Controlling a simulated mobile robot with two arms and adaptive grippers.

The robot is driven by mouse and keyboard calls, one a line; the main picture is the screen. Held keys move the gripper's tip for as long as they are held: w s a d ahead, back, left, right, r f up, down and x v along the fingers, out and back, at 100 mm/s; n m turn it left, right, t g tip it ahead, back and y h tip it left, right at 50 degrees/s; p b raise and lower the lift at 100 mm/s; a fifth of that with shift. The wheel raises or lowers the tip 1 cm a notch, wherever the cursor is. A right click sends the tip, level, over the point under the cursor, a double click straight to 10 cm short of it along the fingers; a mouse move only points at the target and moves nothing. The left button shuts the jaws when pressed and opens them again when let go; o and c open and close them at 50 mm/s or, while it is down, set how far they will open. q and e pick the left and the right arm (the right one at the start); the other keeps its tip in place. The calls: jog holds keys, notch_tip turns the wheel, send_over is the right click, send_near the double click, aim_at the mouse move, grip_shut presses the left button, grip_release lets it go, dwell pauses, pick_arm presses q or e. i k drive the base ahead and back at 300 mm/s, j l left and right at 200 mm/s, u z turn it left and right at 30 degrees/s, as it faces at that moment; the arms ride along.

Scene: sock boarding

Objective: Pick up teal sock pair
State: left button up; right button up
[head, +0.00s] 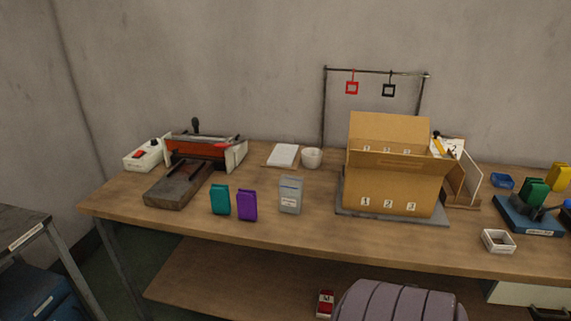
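The teal sock pair (220,200) stands upright on the wooden table (320,237), left of centre and near the front edge. A purple sock pair (247,205) stands close beside it on its right. Neither of my grippers shows in the head view.
A dark slab (179,184) and a red-and-grey machine (197,151) lie left of the teal pair. A cardboard box (394,180) stands further right. The table front before the teal pair is clear.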

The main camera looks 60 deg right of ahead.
aim_at(219, 194)
jog(key=z, duration=1.55)
